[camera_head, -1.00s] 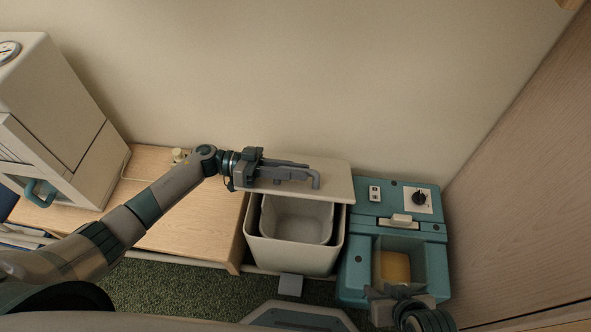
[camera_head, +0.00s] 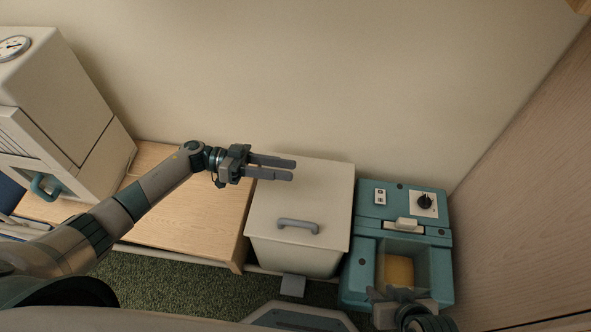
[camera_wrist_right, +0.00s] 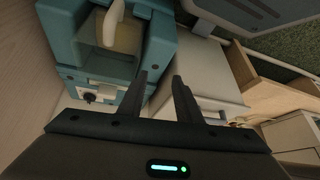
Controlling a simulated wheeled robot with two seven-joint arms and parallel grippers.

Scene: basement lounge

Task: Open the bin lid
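The bin (camera_head: 295,259) is a cream box on the floor between a wooden bench and a teal unit. Its flat lid (camera_head: 322,195) lies down over the top, hiding the inside. A grey handle (camera_head: 298,226) sits near the lid's front edge. My left gripper (camera_head: 293,170) is open and empty, with its fingers spread above the lid's rear left part, apart from the handle. My right gripper (camera_head: 388,294) is low in front of the teal unit. In the right wrist view my right gripper (camera_wrist_right: 159,77) is open with nothing between its fingers; the bin (camera_wrist_right: 205,66) shows beyond them.
The teal unit (camera_head: 437,263) with a dial and a yellow-floored recess stands close to the bin's right side. The wooden bench (camera_head: 197,222) is close on its left. A grey pedal-like plate (camera_head: 292,286) is at the bin's front foot. A wall stands behind.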

